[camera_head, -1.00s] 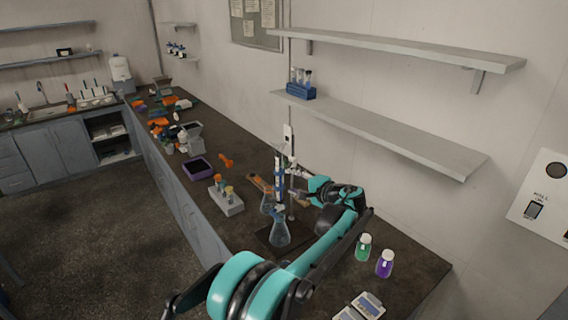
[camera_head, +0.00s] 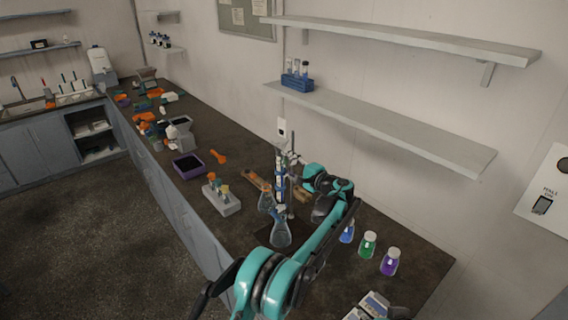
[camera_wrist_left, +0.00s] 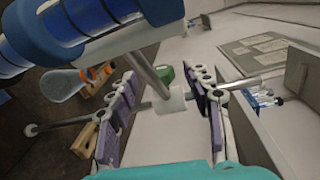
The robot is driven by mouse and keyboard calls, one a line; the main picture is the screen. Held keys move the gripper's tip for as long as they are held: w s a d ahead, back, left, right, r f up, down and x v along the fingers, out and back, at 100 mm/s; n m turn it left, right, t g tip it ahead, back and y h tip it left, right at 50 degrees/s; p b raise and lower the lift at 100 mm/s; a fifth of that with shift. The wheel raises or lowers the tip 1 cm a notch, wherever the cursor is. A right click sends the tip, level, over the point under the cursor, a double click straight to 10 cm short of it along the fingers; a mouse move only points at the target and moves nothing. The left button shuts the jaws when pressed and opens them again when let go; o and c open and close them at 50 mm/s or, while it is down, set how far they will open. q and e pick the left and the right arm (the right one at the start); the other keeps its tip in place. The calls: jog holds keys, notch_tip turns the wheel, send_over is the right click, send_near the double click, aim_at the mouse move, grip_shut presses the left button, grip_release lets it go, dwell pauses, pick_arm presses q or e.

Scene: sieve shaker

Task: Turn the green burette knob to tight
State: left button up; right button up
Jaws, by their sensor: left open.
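The burette (camera_head: 279,182), a clear tube with blue bands, stands upright on its stand above a glass flask (camera_head: 281,234). It also shows large and close at the upper left of the left wrist view (camera_wrist_left: 90,20). My left gripper (camera_wrist_left: 165,108) is open, with its padded fingers apart. In the head view my left wrist is just right of the burette, and the fingertips are hard to make out. A small green part (camera_wrist_left: 165,73), which looks like the knob, shows between and beyond the fingers. Its turn position cannot be told. My right gripper is not in view.
A grey rack (camera_head: 222,200) and a purple tray (camera_head: 188,166) are left of the stand. Blue, green (camera_head: 368,245) and purple (camera_head: 390,262) bottles stand to the right. Wall shelves (camera_head: 380,130) hang behind. A metal rod (camera_wrist_left: 150,75) crosses the left wrist view.

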pick_arm(q)
jog(key=shift+x, duration=0.75)
jog(key=shift+w+a, duration=0.2)
jog(key=shift+w, duration=0.05)
